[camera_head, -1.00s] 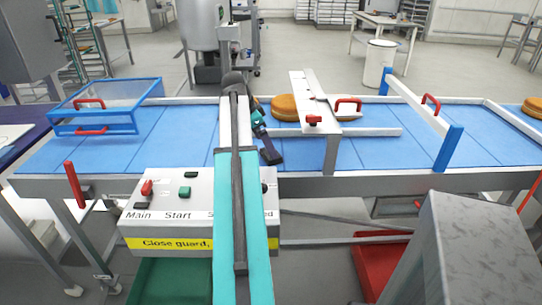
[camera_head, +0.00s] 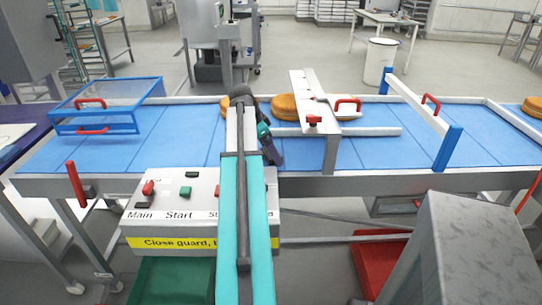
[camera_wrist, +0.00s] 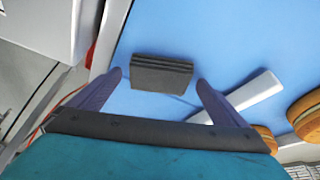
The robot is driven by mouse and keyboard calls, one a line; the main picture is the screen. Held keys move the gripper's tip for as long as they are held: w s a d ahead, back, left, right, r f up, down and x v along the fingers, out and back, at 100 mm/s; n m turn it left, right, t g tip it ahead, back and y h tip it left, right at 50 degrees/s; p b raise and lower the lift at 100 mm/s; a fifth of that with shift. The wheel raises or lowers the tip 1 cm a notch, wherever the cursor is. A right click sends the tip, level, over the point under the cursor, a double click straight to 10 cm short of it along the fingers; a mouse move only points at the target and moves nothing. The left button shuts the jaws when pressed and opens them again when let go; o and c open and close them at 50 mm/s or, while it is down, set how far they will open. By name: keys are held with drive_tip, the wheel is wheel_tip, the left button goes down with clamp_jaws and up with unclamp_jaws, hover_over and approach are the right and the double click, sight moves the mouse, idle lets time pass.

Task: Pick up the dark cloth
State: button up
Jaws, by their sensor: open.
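The dark cloth (camera_wrist: 161,74) is a folded dark grey stack lying on the blue belt in the wrist view. It lies between and slightly beyond the tips of my gripper (camera_wrist: 159,82), with blue showing on both sides of it. My gripper is open and its two dark fingers appear apart from the cloth; the height gap is hard to tell. In the head view my gripper (camera_head: 271,151) hangs over the near part of the belt, and I cannot make out the cloth there.
The blue belt (camera_head: 185,137) carries filled rounds (camera_head: 285,107) behind my arm. A white guide bar (camera_wrist: 247,96) lies right of the cloth. A metal bridge with a red knob (camera_head: 331,140) stands to the right. The control box (camera_head: 160,215) is in front; a blue-framed guard (camera_head: 107,105) is left.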

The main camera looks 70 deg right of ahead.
drive_tip(key=shift+c, duration=0.2)
drive_tip(key=c, duration=1.2)
drive_tip(key=shift+r+b, duration=0.7)
drive_tip(key=shift+r, duration=4.3)
